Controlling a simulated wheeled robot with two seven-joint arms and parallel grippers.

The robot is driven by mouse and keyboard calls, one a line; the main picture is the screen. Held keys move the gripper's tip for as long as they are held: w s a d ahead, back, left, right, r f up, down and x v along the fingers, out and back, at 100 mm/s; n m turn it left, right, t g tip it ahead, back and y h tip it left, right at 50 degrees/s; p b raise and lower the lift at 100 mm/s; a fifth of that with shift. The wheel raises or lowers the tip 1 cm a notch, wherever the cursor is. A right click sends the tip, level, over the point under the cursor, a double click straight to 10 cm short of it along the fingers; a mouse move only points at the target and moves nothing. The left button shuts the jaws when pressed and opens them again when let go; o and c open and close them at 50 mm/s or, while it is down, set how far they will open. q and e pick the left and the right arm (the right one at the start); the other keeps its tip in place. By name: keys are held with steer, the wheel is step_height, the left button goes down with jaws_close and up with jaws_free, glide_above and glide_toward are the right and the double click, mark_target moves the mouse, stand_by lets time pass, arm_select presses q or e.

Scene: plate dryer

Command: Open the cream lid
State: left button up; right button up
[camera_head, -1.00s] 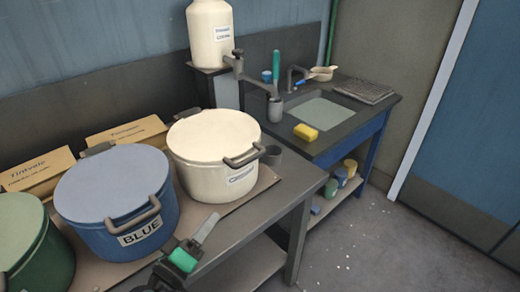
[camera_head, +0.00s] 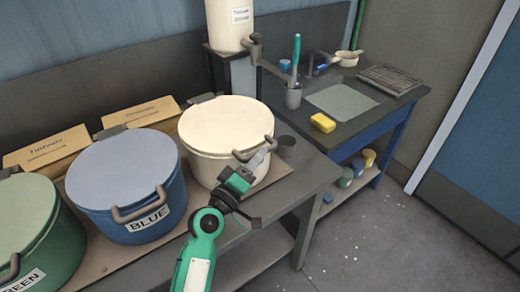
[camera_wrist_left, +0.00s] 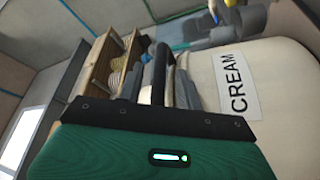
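The cream pot (camera_head: 207,168) stands on the left bench with its cream lid (camera_head: 226,125) closed on top. A dark loop handle (camera_head: 256,150) sticks out at the lid's front right edge. My left gripper (camera_head: 262,152) is at this handle. In the left wrist view the dark handle (camera_wrist_left: 160,75) shows between the grey fingers, with a narrow gap beside it. Contact cannot be made out. The CREAM label (camera_wrist_left: 237,82) shows at the right there. My right gripper is not in view.
A blue pot (camera_head: 125,200) and a green pot (camera_head: 35,235) stand left of the cream pot. A dark cup (camera_head: 286,146) sits close to its right. A sink bench (camera_head: 400,100) with a yellow sponge (camera_head: 323,122) is further right. Bare floor lies in front.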

arm_select(q)
steer(key=shift+x, duration=0.85)
steer(key=shift+w+d, duration=0.15)
steer(key=shift+w, duration=0.05)
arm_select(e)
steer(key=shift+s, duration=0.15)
